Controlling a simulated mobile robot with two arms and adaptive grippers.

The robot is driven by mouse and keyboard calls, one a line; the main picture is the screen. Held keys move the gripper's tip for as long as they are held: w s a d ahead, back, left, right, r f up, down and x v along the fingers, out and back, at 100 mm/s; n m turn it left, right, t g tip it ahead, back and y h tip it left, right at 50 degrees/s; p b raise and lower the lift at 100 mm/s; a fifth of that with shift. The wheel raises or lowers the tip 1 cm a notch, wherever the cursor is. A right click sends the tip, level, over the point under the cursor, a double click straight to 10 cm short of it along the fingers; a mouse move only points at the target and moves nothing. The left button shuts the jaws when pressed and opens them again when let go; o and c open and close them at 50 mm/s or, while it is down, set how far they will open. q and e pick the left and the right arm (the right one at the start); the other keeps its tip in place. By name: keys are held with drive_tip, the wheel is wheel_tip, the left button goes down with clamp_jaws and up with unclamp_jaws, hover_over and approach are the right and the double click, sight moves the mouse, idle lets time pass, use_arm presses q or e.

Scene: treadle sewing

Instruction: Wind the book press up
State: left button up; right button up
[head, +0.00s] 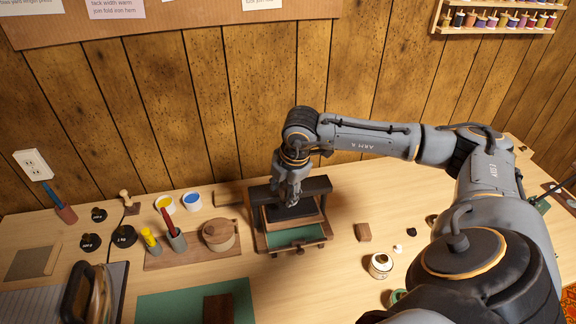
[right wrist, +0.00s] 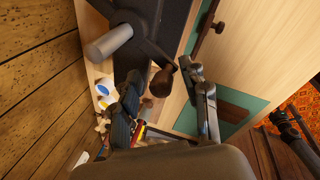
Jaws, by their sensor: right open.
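The book press (head: 318,186) stands at the back middle of the table, with a dark frame, wooden parts and a green sheet (head: 292,237) at its front. My right gripper (head: 289,190) points down over the top of the press and hides its handle and screw in the head view. In the right wrist view, the open fingers (right wrist: 160,76) lie on either side of a brown wooden knob (right wrist: 163,82) on a dark arm of the press. I cannot tell whether either finger touches it. A grey cylinder (right wrist: 108,43) sticks out nearby. My left gripper is not in view.
The plank wall is close behind.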

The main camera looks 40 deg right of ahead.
drive_tip(key=shift+w+r+p+v, duration=0.1)
drive_tip(key=shift+w+p+v, duration=0.15)
drive_tip(key=shift+p+v, duration=0.6)
drive_tip(key=shift+w+r+p+v, duration=0.1)
drive_tip(key=shift+w+p+v, duration=0.15)
drive_tip(key=shift+v, duration=1.15)
drive_tip(key=shift+w+p+v, duration=0.3)
drive_tip(key=shift+p+v, duration=0.2)
drive_tip(key=shift+v, duration=0.65)
